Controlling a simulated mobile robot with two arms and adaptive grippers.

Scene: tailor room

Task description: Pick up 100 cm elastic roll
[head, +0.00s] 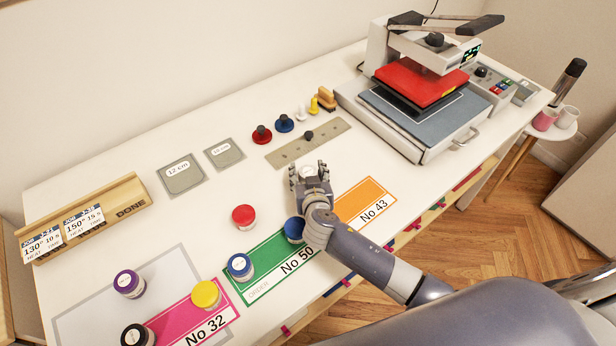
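My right gripper (310,174) is over the middle of the white table, below the beige strip with a black knob. Its fingertips are apart, with a pale round shape between them; I cannot tell if it is held. Several rolls stand on the table: red (243,215), blue (294,229) partly behind my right wrist, blue with a white label (240,267), yellow (206,294), purple (129,283) and black (137,335). No length marking is readable on any roll, so I cannot tell which is the 100 cm elastic. My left gripper is not in view.
Green No 50 (262,282), pink No 32 (180,328) and orange No 43 (365,202) cards lie along the front. Behind are a wooden job rack (84,218), grey plates (182,176), knobbed pieces (262,135) and the beige strip (330,133). A heat press (420,100) stands right.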

